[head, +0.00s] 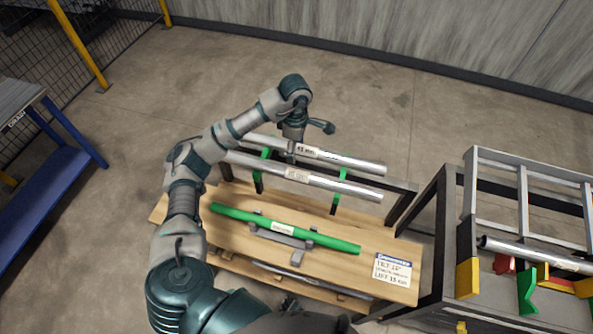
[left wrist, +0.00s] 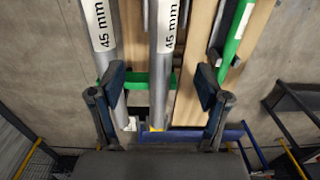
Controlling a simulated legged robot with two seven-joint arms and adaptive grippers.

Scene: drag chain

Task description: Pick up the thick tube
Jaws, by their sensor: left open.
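Two silver tubes lie side by side on a rack: the far tube (head: 345,160) and the near tube (head: 335,188). Both carry a white label; in the left wrist view the far tube (left wrist: 108,62) and near tube (left wrist: 163,90) both read "45 mm". A thinner-looking green tube (head: 325,239) rests on grey supports in front. My left gripper (left wrist: 161,84) is open, its jaws pointing down above the rack. In the left wrist view the near silver tube runs between its fingers; I cannot tell the height gap. In the head view the wrist hides part of the far tube. My right gripper is not seen.
The rack has green brackets (head: 336,203) and stands behind a wooden board (head: 210,230) with a printed sign (head: 392,270). A metal frame (head: 470,200) with coloured holders and another silver tube (head: 525,250) stands at the right. A blue table (head: 55,190) is at the left.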

